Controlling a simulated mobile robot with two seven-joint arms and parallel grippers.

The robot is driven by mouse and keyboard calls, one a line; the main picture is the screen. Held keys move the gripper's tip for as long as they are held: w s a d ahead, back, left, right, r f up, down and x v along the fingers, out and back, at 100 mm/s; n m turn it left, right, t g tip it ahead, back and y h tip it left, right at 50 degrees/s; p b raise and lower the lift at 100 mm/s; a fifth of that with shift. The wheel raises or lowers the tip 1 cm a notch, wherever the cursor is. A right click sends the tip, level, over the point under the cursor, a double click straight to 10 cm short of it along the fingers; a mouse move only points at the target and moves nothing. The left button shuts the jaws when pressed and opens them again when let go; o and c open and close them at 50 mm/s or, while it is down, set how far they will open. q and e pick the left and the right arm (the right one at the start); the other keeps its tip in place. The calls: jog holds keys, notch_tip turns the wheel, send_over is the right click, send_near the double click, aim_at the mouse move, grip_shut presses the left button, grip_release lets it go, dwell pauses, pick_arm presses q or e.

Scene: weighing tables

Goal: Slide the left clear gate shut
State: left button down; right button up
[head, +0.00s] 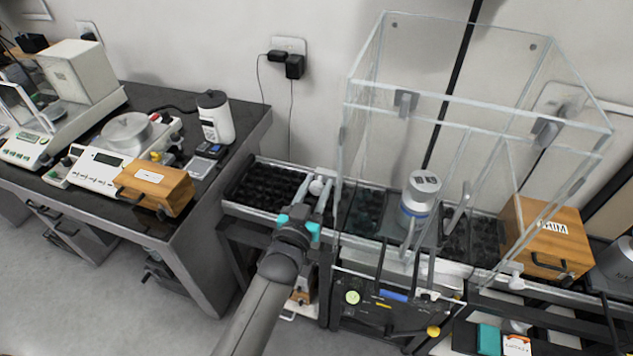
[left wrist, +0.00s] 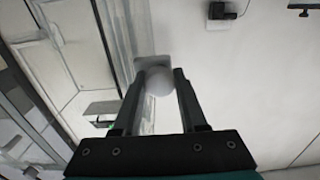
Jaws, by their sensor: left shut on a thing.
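The clear box (head: 455,95) stands on the far table, right of centre in the head view. A white knob (head: 317,185) with a pale block behind it is at the box's lower left side. In the left wrist view the knob (left wrist: 158,80) sits at the edge of a clear panel, the left gate (left wrist: 124,35). My left gripper (head: 316,195) is shut on this knob, one finger on each side, as the wrist view also shows (left wrist: 158,88). The gate's full outline is hard to make out, so I cannot tell how far open it is. My right gripper is not in view.
A white and blue cylinder (head: 417,205) stands inside the box. A wooden drawer box (head: 545,240) is to its right. The left table holds scales (head: 100,172), another wooden drawer box (head: 153,188) and a white canister (head: 215,118). A gap separates the tables.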

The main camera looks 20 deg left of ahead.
pick_arm(q)
notch_tip(320, 180, down, 17)
jog(key=b, duration=1.2)
jog(key=shift+s, duration=0.15)
jog(key=c, duration=0.8)
grip_release()
jog(key=shift+o, duration=0.2)
jog(key=shift+r, duration=0.1)
